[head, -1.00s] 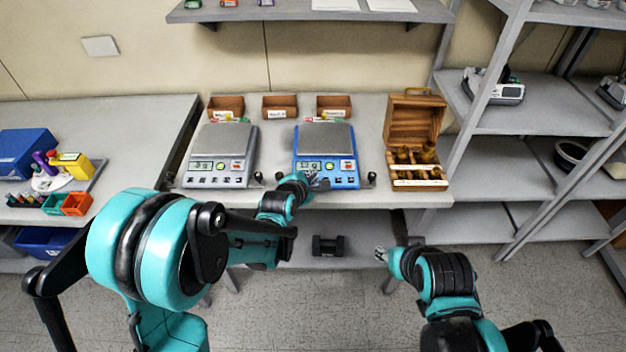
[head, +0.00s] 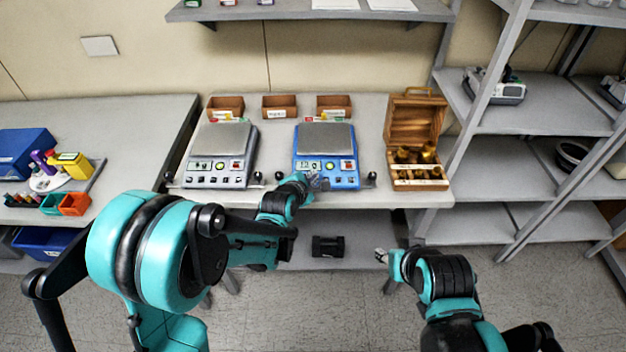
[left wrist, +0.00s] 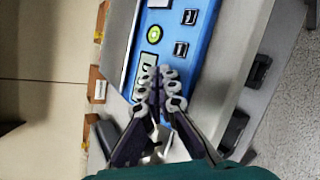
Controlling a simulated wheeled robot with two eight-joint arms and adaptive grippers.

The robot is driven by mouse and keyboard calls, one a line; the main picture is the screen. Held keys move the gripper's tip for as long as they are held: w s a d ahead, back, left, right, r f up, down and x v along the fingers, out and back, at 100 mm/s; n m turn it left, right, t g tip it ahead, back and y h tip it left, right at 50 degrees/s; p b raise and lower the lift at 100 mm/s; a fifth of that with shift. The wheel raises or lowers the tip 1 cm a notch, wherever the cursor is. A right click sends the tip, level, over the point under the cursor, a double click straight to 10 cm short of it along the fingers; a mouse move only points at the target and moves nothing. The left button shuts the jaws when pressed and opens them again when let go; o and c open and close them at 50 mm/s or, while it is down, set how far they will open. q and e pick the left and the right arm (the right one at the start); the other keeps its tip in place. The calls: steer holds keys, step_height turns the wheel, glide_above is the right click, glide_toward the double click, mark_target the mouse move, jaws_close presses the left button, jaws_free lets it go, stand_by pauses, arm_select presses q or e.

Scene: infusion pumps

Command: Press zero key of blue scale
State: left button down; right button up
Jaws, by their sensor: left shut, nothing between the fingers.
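The blue scale (head: 325,155) stands on the middle table with a grey pan, a lit display, a round green-yellow button and a row of dark square keys on its front. My left gripper (head: 318,181) is at the scale's lower left front, hiding some keys. In the left wrist view my left gripper (left wrist: 163,78) is shut and empty, its tips over the blue panel (left wrist: 205,42) beside the display. Whether the tips touch a key cannot be told. My right gripper (head: 381,255) is low in front of the table, away from the scale; its jaws are too small to judge.
A grey scale (head: 221,155) stands left of the blue one. An open wooden weight box (head: 416,150) stands to the right. Small wooden bins (head: 280,106) line the back. A front rail with dark knobs runs along the table edge near my left gripper.

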arm_select(q)
steer(key=shift+f, duration=0.25)
steer(key=shift+r, duration=0.1)
stand_by(0.5)
steer(key=shift+s+r, duration=0.15)
steer(key=shift+r, duration=0.5)
steer(key=r+p, duration=0.2)
steer(key=s+r+p, duration=0.1)
steer(key=r+p, duration=0.1)
steer(key=shift+s+r, duration=0.15)
steer(key=shift+r, duration=0.25)
stand_by(0.5)
